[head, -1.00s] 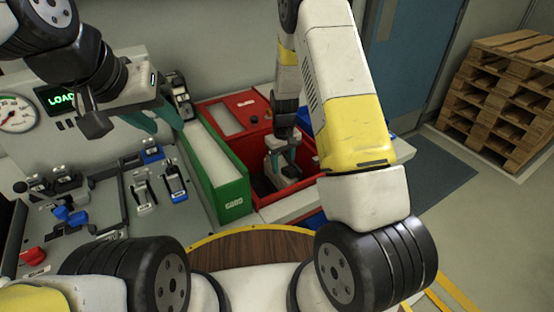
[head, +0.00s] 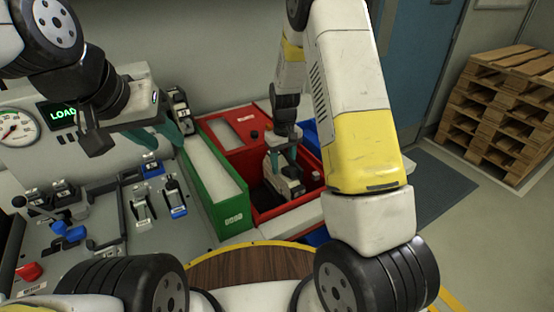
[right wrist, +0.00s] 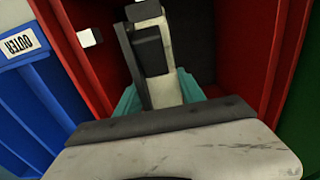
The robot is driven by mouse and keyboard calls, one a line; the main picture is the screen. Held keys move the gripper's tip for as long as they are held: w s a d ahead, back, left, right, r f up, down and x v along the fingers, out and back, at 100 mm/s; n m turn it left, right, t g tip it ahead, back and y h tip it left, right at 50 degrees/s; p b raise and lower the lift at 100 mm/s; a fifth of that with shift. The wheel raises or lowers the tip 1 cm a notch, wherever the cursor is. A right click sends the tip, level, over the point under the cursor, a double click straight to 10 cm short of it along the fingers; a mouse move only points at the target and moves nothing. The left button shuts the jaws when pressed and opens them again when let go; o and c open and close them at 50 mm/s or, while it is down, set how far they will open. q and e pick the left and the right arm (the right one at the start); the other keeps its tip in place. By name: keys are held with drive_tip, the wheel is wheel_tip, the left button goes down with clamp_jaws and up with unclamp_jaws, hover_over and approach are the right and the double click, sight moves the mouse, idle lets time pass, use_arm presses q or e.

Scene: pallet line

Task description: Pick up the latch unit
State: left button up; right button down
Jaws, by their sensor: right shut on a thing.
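The latch unit (right wrist: 150,58), a pale grey piece with a black part, sits between the teal fingers of my right gripper (right wrist: 155,92) in the right wrist view. In the head view my right gripper (head: 281,163) reaches down into the red bin (head: 256,212), shut on the unit. The pale and dark unit (head: 292,188) shows low between its fingers, inside the bin walls. Whether it touches the floor of the bin is hidden. My left gripper (head: 160,137) is open and empty above the panel at the left.
A green bin (head: 232,212) stands left of the red one, and a blue bin (head: 312,134) on its right; the blue one shows an "OUTER" label (right wrist: 20,44). A control panel (head: 100,222) with levers fills the left. Wooden pallets (head: 510,105) stand far right.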

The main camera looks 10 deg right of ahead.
wheel_tip(320, 180, up, 21)
drive_tip(key=shift+r, duration=0.15)
idle(0.5)
